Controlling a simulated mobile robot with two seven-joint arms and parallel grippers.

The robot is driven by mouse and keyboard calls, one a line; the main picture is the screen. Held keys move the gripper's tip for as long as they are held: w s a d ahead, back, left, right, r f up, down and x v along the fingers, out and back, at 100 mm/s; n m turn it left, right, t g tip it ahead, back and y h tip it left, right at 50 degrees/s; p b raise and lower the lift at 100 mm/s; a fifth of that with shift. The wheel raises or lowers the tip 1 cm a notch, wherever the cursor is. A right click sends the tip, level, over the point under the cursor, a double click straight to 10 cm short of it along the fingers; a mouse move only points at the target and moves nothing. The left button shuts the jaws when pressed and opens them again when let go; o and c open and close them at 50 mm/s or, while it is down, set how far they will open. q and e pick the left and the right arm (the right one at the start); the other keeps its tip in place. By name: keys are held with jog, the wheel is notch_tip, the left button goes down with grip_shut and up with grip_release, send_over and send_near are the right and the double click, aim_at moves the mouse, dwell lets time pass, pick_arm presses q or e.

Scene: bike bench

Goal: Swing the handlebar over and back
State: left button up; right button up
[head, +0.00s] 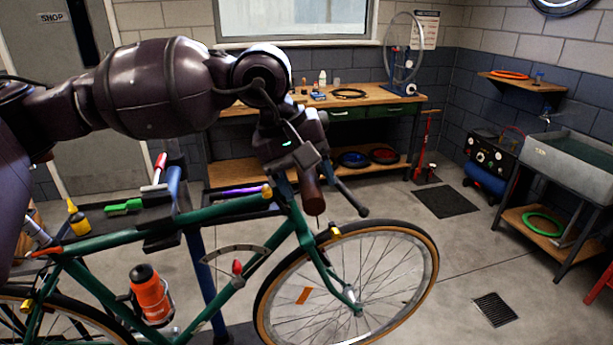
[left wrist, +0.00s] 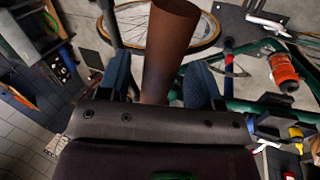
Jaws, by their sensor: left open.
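The green bike (head: 180,225) is held at the bench with its front wheel (head: 352,285) to the right. The handlebar's brown grip (head: 313,195) points down towards me, and a dark bar or lever (head: 350,198) juts out to its right. My left gripper (head: 303,172) is at the handlebar, reaching down from above. In the left wrist view the brown grip (left wrist: 170,45) stands between the two open fingers (left wrist: 160,78), with gaps showing beside it. The gripper hides the stem and much of the handlebar. My right gripper is not in view.
A tool tray (head: 130,220) with a green brush stands behind the frame. An orange bottle (head: 152,296) sits on the frame. A workbench (head: 345,98) lies at the back and a sink (head: 570,150) at the right.

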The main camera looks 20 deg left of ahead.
pick_arm(q)
jog(key=shift+c, duration=1.4)
jog(key=c, duration=0.5)
grip_shut()
jog(key=shift+w+d, duration=0.2)
jog(key=w+d+r+n+b, duration=0.2)
jog(key=w+d+r+n, duration=0.1)
jog(key=w, duration=0.6)
jog(key=d+n, duration=0.1)
jog(key=n, duration=0.1)
jog(key=shift+d+r+n, duration=0.15)
jog(key=shift+r+n, duration=0.1)
jog(key=shift+n, duration=0.05)
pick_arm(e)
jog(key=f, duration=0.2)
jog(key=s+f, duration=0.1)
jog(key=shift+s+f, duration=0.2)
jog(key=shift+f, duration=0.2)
